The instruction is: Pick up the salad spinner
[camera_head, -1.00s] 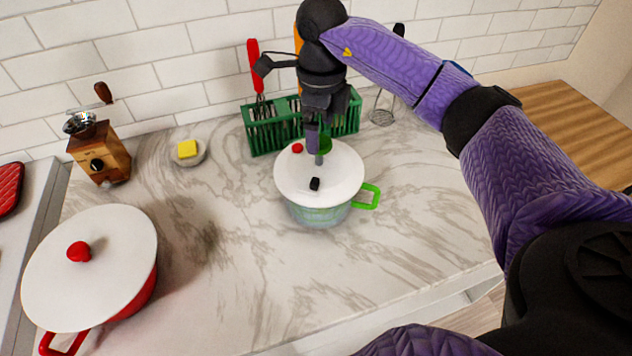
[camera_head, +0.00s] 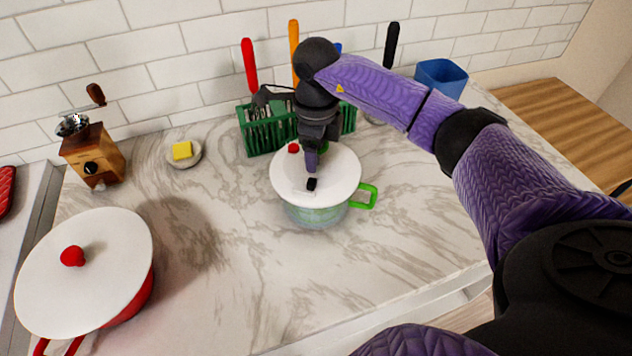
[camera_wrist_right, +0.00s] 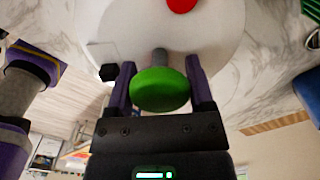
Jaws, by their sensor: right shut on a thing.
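The salad spinner (camera_head: 318,214) stands on the marble counter, with a white lid, a clear greenish bowl and a green side handle. A red button and a black piece show on its lid. My right gripper (camera_head: 311,165) is over the lid, coming down from above, and hides part of it. In the right wrist view, the gripper (camera_wrist_right: 161,88) is shut on the spinner's green knob (camera_wrist_right: 160,90), with a finger on each side. The white lid (camera_wrist_right: 215,35) lies beyond the knob. My left gripper is not in view.
A green utensil rack (camera_head: 268,134) stands close behind the spinner. A blue container (camera_head: 440,78) is at the back right. A red pot with a white lid (camera_head: 88,262), a wooden grinder (camera_head: 95,155) and a small dish with a yellow block (camera_head: 183,151) are left. Counter in front is clear.

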